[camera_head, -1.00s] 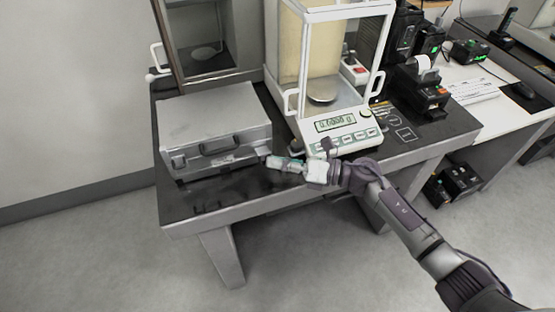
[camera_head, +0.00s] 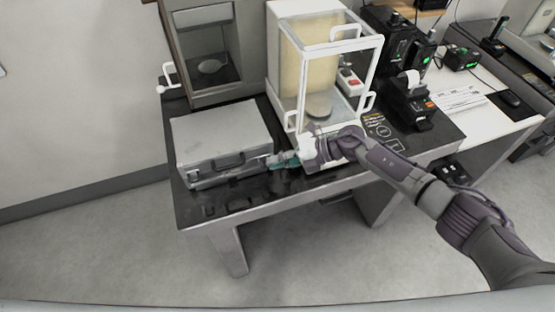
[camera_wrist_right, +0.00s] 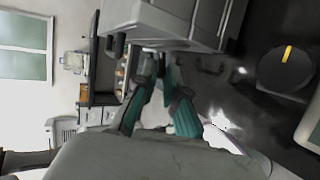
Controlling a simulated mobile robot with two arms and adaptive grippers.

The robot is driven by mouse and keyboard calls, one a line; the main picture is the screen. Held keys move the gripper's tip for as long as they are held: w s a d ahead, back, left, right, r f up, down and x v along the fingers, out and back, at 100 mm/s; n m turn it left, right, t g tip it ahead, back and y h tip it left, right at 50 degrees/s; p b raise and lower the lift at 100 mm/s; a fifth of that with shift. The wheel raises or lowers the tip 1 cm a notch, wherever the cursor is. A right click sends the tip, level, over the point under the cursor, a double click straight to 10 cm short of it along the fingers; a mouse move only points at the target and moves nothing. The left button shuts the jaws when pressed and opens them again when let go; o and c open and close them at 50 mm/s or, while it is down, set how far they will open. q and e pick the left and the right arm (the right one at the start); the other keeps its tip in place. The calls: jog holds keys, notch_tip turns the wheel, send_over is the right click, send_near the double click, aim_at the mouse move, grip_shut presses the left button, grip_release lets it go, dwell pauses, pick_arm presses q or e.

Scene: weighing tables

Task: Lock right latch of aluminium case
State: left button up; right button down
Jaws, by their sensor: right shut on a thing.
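The aluminium case (camera_head: 222,130) lies shut and flat on the left of the dark table, its dark handle (camera_head: 228,163) on the front side. My right gripper (camera_head: 271,161) is at the right end of the case's front, where the right latch would sit. In the right wrist view its teal-padded fingers (camera_wrist_right: 159,62) are close together against the case's front edge (camera_wrist_right: 172,40). They are shut on the right latch, as far as I can tell; the latch itself is mostly hidden by the fingers. My left gripper is in neither view.
A balance with a glass draft shield (camera_head: 322,75) stands right of the case, close to my right wrist, which covers its display. A second glass-fronted cabinet (camera_head: 208,52) stands behind the case. The dark table's front strip (camera_head: 225,205) is clear.

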jog(key=shift+w+r+m+g+h, duration=0.35)
jog(key=shift+w+m+g+h, duration=0.25)
jog(key=shift+m+g, duration=0.4)
jog(key=shift+a, duration=0.1)
jog(key=c, duration=1.3)
grip_release()
jog(key=shift+w, duration=0.1)
jog(key=shift+r, duration=0.1)
jog(key=shift+r, duration=0.1)
jog(key=v, duration=1.2)
